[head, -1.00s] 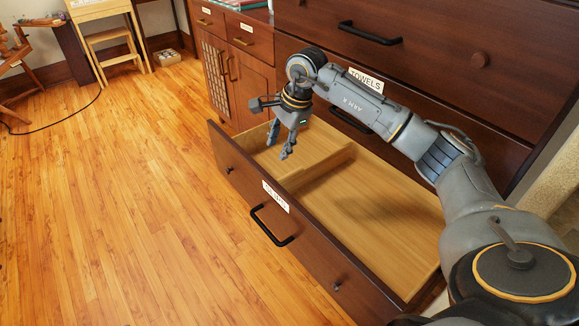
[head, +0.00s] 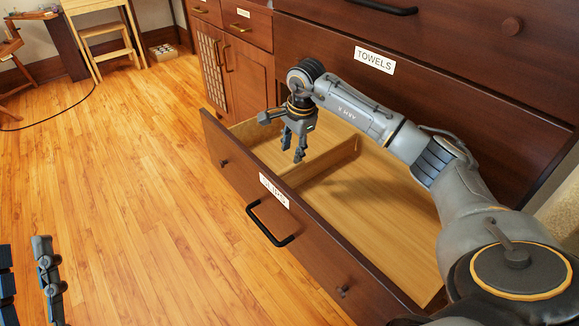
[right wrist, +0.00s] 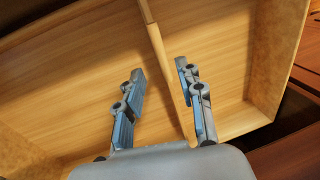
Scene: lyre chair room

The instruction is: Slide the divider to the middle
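The divider (head: 330,163) is a thin light-wood slat standing across the open drawer (head: 393,203), nearer its far left end than its right end. My right gripper (head: 300,158) points down over the drawer, close to the divider. In the right wrist view the two fingers of this gripper (right wrist: 162,92) are spread, and the divider (right wrist: 158,50) runs through the gap between them; I cannot tell whether they touch it. My left gripper (head: 28,285) is at the bottom left over the floor, its fingers apart and empty.
The drawer front has a black handle (head: 268,226) and a white label (head: 273,190). Both compartments look empty. The dresser (head: 460,50) with a TOWELS label (head: 374,60) rises behind. Open wood floor (head: 140,190) lies to the left; a light-wood stool (head: 108,40) stands far back.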

